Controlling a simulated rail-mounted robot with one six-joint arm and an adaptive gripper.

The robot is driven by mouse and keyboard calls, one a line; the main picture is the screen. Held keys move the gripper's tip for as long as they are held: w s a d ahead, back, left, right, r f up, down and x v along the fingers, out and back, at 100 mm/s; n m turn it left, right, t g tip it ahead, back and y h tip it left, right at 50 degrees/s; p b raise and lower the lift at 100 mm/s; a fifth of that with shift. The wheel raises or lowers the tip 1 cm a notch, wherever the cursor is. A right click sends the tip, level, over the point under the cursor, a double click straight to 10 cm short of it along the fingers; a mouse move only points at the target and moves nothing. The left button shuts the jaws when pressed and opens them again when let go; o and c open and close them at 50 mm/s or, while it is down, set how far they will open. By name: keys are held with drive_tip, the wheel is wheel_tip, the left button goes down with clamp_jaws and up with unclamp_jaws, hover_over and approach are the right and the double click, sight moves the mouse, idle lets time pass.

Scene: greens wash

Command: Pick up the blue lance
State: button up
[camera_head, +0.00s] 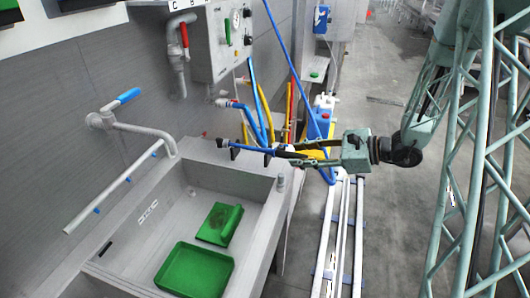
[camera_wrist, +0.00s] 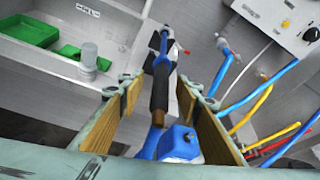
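The blue lance (camera_head: 252,149) lies roughly level at the sink's back right corner, on dark supports. It has a blue tube and a dark grip. In the wrist view the lance (camera_wrist: 159,88) runs lengthwise between my fingers, its blue tip end pointing away. My gripper (camera_head: 285,156) reaches in from the right. In the wrist view my gripper (camera_wrist: 162,92) is open, with yellow-brown pads on either side of the grip and visible gaps on both sides. Whether the grip is level with the pads in depth is unclear.
A grey sink (camera_head: 150,215) holds a green tray (camera_head: 195,270) and a smaller green container (camera_head: 220,223). Blue, yellow and red hoses (camera_head: 262,105) hang close behind the lance. A blue-and-white canister (camera_head: 320,118) stands behind my gripper. White rails (camera_head: 342,240) run along the floor.

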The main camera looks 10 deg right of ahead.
sight(293, 154)
drive_tip(key=shift+a, duration=0.1)
idle(0.3)
drive_tip(key=shift+b+x, duration=0.7)
drive_tip(key=shift+x, duration=1.85)
drive_tip(key=shift+w+r, duration=0.1)
drive_tip(key=c, duration=0.7)
